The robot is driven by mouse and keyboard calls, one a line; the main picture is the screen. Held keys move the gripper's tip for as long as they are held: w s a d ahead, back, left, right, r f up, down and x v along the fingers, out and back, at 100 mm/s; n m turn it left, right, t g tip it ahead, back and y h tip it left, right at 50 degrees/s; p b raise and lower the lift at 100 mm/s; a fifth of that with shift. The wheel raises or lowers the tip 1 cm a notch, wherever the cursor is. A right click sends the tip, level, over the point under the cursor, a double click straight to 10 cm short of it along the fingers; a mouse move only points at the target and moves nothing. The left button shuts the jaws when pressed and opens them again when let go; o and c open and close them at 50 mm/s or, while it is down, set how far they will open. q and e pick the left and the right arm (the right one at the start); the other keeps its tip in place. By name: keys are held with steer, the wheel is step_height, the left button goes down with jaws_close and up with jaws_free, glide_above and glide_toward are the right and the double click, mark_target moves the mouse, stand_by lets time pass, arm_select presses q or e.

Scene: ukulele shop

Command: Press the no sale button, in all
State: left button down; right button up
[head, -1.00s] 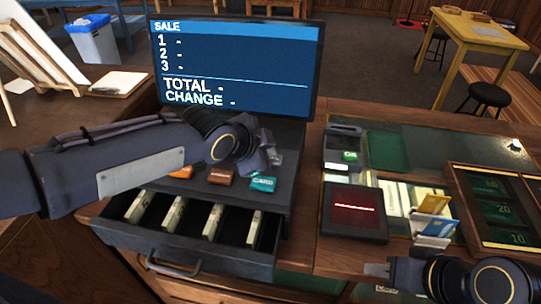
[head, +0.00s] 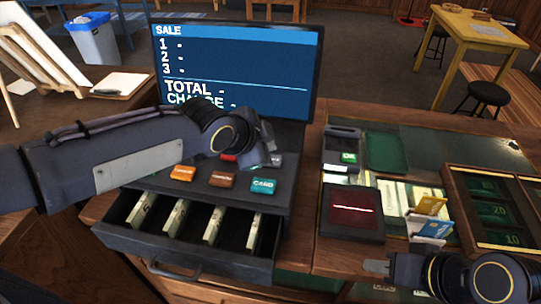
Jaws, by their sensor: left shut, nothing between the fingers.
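The cash register (head: 285,208) stands on the wooden counter with its screen (head: 236,70) showing SALE, TOTAL and CHANGE lines. Its cash drawer (head: 185,250) is open, with upright notes inside. Orange (head: 184,173), brown (head: 222,180) and teal CARD (head: 263,186) buttons show in the front row. A red button (head: 228,157) is partly hidden behind my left gripper (head: 268,158), which is shut and empty above the back row. I cannot read which button is no sale. My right gripper (head: 377,267) is at the lower right, away from the register; its jaw opening is unclear.
A card reader (head: 342,148) with a green OK key and a dark scanner pad (head: 352,212) with a light line sit right of the register. A card holder (head: 430,222) and a money tray (head: 497,215) are further right. The open drawer juts out in front.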

arm_select(q)
step_height(320, 180, up, 4)
steer(key=p, duration=0.2)
steer(key=shift+r+p, duration=0.1)
steer(key=shift+p, duration=0.2)
stand_by(0.5)
